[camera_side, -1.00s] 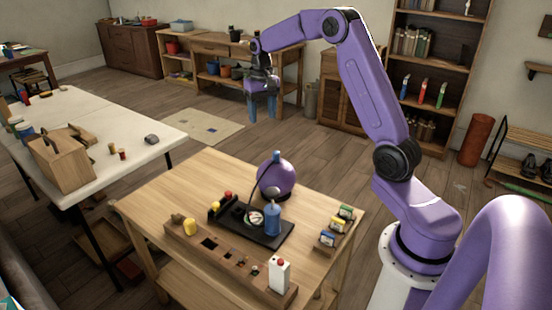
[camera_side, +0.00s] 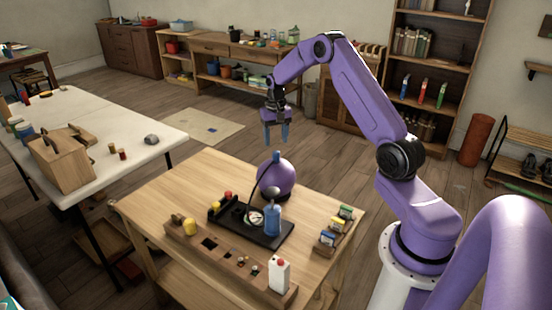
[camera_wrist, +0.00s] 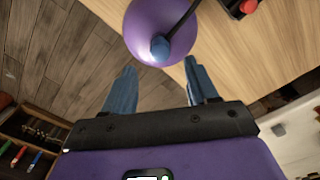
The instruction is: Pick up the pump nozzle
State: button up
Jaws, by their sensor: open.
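The pump nozzle (camera_side: 276,156) is a small blue piece on top of the purple ball (camera_side: 281,177). It also shows in the wrist view (camera_wrist: 160,47), with a black hose (camera_wrist: 183,20) running from it. The ball stands at the far edge of the wooden table. The hose leads toward the black pump base (camera_side: 266,238), which carries a dial and a blue bottle-like cylinder (camera_side: 273,219). My gripper (camera_side: 275,138) is open and empty, pointing down above the nozzle. Its blue fingers (camera_wrist: 160,82) are apart, with the nozzle beyond the tips.
The wooden table (camera_side: 160,200) also holds a wooden rack (camera_side: 215,255) with small items, a white bottle (camera_side: 279,274) and small boxes (camera_side: 337,226) at the right. A white table (camera_side: 110,125) stands at left. The air around my gripper is clear.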

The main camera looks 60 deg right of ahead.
aim_at(276, 152)
jog(key=shift+s+a+f, duration=0.1)
jog(key=shift+f, duration=3.15)
jog(key=shift+c, duration=0.3)
grip_shut()
jog(key=shift+r, duration=0.1)
